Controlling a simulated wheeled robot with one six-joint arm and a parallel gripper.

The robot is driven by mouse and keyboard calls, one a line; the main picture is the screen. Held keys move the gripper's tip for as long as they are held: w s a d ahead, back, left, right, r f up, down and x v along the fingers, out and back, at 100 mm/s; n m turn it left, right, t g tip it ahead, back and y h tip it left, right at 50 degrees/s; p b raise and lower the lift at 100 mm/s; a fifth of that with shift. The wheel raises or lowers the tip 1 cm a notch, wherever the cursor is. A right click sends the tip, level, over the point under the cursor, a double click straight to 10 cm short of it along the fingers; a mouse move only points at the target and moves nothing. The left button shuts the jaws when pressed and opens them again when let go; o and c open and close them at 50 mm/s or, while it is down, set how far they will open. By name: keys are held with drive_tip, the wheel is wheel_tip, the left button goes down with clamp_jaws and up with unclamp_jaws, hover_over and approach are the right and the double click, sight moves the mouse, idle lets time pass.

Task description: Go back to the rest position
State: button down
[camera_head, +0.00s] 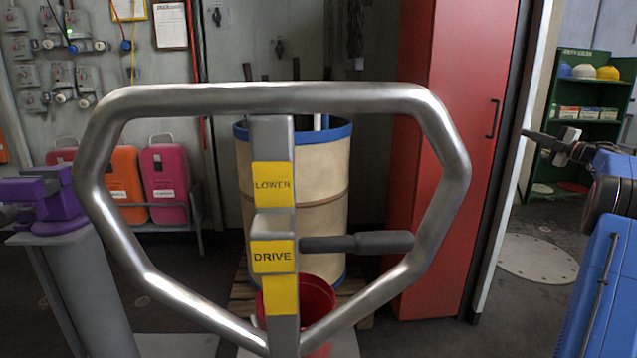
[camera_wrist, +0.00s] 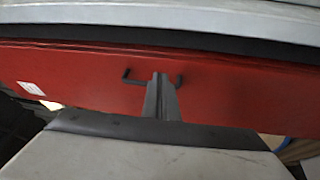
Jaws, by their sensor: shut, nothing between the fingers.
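My gripper (camera_head: 525,134) is at the right of the head view, its dark fingers pointing left towards a tall red cabinet (camera_head: 448,160). In the wrist view my gripper (camera_wrist: 161,82) shows its fingers together with nothing between them. The red cabinet door (camera_wrist: 230,90) fills the band behind them. A dark handle (camera_wrist: 133,80) on that door is partly hidden by the fingers. In the head view the cabinet handle (camera_head: 495,118) lies left of the fingertips, with a visible gap.
A metal loop handle (camera_head: 270,97) with yellow LOWER and DRIVE labels stands close in front. Behind it are a tan drum (camera_head: 325,180) and a red bucket (camera_head: 318,295). A purple vise (camera_head: 58,200) is at left. Green shelves (camera_head: 590,98) stand beyond the doorway at right.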

drive_tip(key=a+r+m+t+h, duration=0.2)
drive_tip(key=a+r+m+h, duration=0.55)
drive_tip(key=a+r, duration=0.5)
drive_tip(key=s+a+f+m+g+h, duration=0.1)
drive_tip(key=s+a+m+g+h, duration=0.3)
drive_tip(key=s+a+m, duration=0.8)
drive_tip(key=s+a+f+g+y, duration=0.1)
drive_tip(key=s+a+f+g, duration=0.2)
drive_tip(key=s+a+f, duration=0.7)
drive_tip(key=s+a+f+m+g+y, duration=0.1)
drive_tip(key=s+a+f+g, duration=0.3)
drive_tip(key=s+a+f, duration=0.7)
drive_tip(key=s+a+f+m+g+y, duration=0.1)
drive_tip(key=s+a+f+g, duration=0.3)
drive_tip(key=s+a+f, duration=0.7)
drive_tip(key=s+f, duration=0.3)
drive_tip(key=s, duration=0.5)
drive_tip(key=s+f+y, duration=0.1)
drive_tip(key=s+f, duration=0.2)
drive_tip(key=s, duration=0.5)
drive_tip(key=shift+s+f, duration=0.3)
drive_tip(key=shift+s, duration=0.05)
drive_tip(key=shift+a, duration=0.1)
